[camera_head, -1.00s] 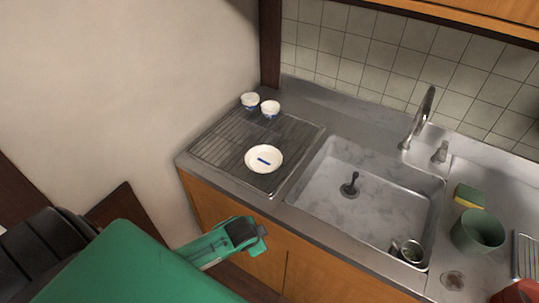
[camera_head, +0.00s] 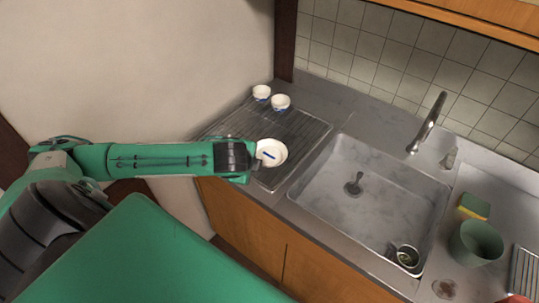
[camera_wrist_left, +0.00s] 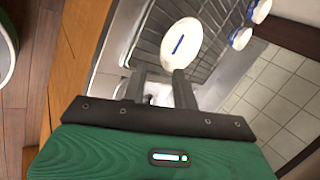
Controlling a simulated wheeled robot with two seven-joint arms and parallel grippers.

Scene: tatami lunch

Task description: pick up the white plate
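The white plate (camera_head: 274,151) has a blue mark in its middle and lies on the ribbed drainboard left of the sink. It also shows in the left wrist view (camera_wrist_left: 182,40), just beyond the fingertips. My left gripper (camera_head: 257,158) is at the plate's left edge in the head view and hides part of it. In the left wrist view my left gripper (camera_wrist_left: 158,76) has its two fingers apart, with no object held between them. I cannot tell whether a finger touches the plate. My right gripper is not in view.
Two white cups (camera_head: 261,92) (camera_head: 280,103) stand behind the plate on the drainboard (camera_head: 305,133). The sink (camera_head: 375,205) is to the right, with a faucet (camera_head: 429,122) behind it. A green pot (camera_head: 476,243) and a sponge (camera_head: 475,206) stand right of the sink.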

